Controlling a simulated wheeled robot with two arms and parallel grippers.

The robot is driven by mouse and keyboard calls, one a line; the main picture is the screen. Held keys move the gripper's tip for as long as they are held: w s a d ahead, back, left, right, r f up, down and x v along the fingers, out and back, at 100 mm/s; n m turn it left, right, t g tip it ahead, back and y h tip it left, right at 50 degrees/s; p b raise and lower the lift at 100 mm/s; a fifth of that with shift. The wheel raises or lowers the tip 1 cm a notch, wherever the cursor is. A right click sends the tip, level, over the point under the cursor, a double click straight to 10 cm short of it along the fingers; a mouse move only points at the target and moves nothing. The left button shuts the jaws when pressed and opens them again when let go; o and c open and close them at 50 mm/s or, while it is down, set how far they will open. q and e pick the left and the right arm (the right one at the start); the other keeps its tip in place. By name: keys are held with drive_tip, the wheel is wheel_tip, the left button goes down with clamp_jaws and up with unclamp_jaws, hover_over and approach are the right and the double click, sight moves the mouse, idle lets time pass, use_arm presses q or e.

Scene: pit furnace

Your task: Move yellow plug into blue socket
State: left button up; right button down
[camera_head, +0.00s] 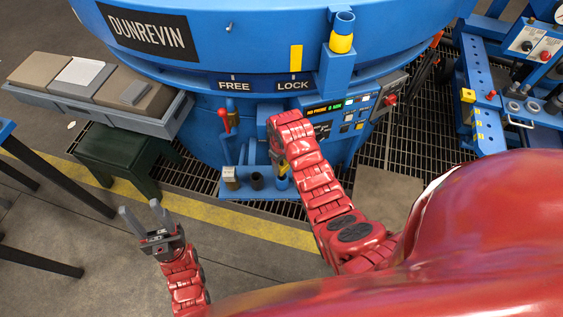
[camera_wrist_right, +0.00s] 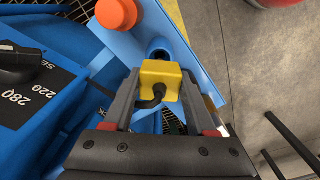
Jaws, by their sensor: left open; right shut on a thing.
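The yellow plug (camera_wrist_right: 160,74) is a small block with a black cable, seen in the right wrist view. My right gripper (camera_wrist_right: 160,90) is shut on it, one finger on each side. Just beyond the plug is a dark round opening (camera_wrist_right: 159,53) at the blue ledge; I cannot tell whether the plug touches it or whether this is the blue socket. In the head view my right gripper (camera_head: 280,166) points down at the right end of the blue ledge (camera_head: 240,192), partly hidden by its arm. My left gripper (camera_head: 148,220) is open and empty over the floor.
A black cup-like socket (camera_head: 257,181) and a pale fitting (camera_head: 229,175) stand on the ledge. An orange cap (camera_wrist_right: 117,13) is close to the plug. A control panel (camera_head: 345,113) is right of my right arm. A dark green stool (camera_head: 115,152) stands left.

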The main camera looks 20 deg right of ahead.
sight(282, 172)
drive_tip(key=shift+f+b, duration=0.9)
drive_tip(key=shift+f, duration=1.05)
drive_tip(key=shift+f+b, duration=0.3)
drive_tip(key=shift+f, duration=0.3)
drive_tip(key=c, duration=0.5)
unclamp_jaws()
drive_tip(key=shift+r, duration=0.15)
drive_tip(key=shift+r+p, duration=1.75)
drive_tip(key=shift+r, duration=1.1)
drive_tip(key=shift+r+p, duration=1.25)
drive_tip(key=shift+r, duration=1.35)
drive_tip(key=shift+s+f, duration=0.1)
drive_tip(key=shift+s, duration=0.05)
